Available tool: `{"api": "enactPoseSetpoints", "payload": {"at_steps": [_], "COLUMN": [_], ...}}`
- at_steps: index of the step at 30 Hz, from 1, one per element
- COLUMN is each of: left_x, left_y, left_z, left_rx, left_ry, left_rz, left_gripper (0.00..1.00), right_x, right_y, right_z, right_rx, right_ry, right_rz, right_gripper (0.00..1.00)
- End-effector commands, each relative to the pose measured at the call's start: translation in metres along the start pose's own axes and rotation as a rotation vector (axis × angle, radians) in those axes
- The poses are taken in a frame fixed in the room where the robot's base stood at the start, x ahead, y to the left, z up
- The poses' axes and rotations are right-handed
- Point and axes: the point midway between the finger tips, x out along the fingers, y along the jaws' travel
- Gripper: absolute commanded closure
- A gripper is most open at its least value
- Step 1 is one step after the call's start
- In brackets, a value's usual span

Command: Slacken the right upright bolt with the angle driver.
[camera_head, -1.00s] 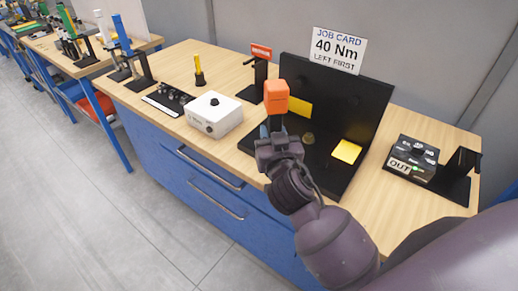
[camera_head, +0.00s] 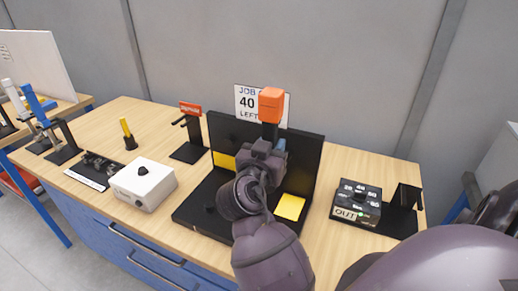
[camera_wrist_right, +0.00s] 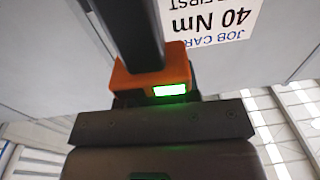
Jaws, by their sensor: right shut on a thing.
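My right gripper (camera_head: 266,148) is shut on the angle driver (camera_head: 271,105), whose orange end points up in front of the black fixture's upright panel (camera_head: 305,155). In the right wrist view the driver's orange part (camera_wrist_right: 150,78) shows a lit green display, with a dark shaft running up from it. The fixture's flat base (camera_head: 190,215) has a yellow square (camera_head: 290,207) at its right, and another yellow patch (camera_head: 223,160) is on the panel's left. My arm hides the middle of the fixture. I cannot make out the right upright bolt. My left gripper is not in view.
A job card (camera_head: 245,103) reading 40 stands behind the panel. A white box (camera_head: 143,184) with a knob is left of the fixture. A black dial box (camera_head: 357,203) marked OUT and a black stand (camera_head: 405,197) are at the right. A red-labelled stand (camera_head: 190,137) is at back left.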

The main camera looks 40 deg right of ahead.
Motion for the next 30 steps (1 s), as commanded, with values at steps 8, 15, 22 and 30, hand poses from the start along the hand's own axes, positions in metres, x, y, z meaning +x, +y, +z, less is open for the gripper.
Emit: {"api": "enactPoseSetpoints", "payload": {"at_steps": [8,15,22,30], "left_x": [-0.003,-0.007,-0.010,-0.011], "left_y": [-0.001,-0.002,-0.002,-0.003], "left_z": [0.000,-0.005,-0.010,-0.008], "left_rx": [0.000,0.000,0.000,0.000], "left_ry": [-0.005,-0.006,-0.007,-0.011], "left_rz": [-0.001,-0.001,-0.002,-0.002], "left_gripper": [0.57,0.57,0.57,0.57], "right_x": [0.003,0.018,0.036,0.042], "right_y": [0.007,0.007,0.008,0.009], "right_z": [-0.005,-0.006,-0.006,-0.003], "right_rx": [0.003,0.000,-0.001,0.002], "right_ry": [0.008,0.010,0.009,0.007], "right_rz": [0.046,0.045,0.044,0.044], "right_gripper": [1.00,1.00,1.00,1.00]}}
